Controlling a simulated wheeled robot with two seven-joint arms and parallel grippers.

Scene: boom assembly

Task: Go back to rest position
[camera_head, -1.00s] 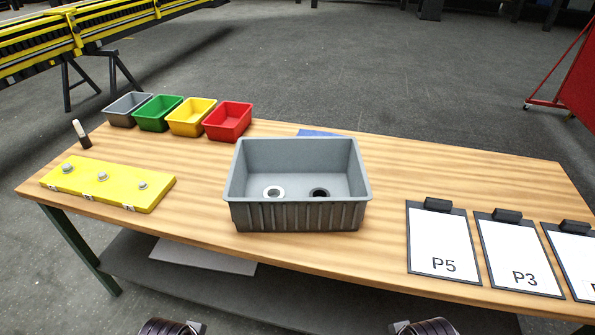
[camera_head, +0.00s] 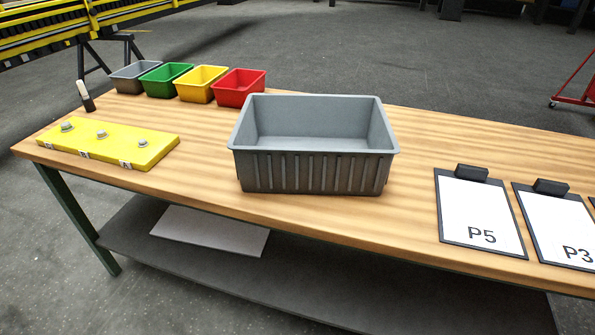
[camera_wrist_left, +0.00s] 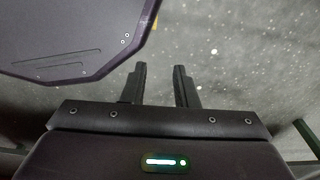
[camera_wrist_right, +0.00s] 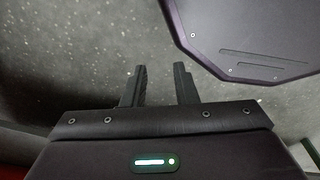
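My left gripper (camera_wrist_left: 160,85) shows in the left wrist view, its two dark fingers apart with nothing between them, over the grey floor. My right gripper (camera_wrist_right: 160,85) shows in the right wrist view, also with its fingers apart and empty over the floor. Neither gripper is in the head view. A dark panel, probably my own base, lies beside each gripper in the wrist views. A large grey bin (camera_head: 315,172) stands on the wooden table (camera_head: 200,195); its floor is hidden behind its front wall.
Small grey (camera_head: 134,80), green (camera_head: 164,80), yellow (camera_head: 200,86) and red (camera_head: 238,90) bins stand at the back left. A yellow plate (camera_head: 115,144) with knobs lies left. A P5 clipboard (camera_head: 478,212) and a P3 clipboard (camera_head: 560,222) lie right. A lower shelf (camera_head: 300,285) is below.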

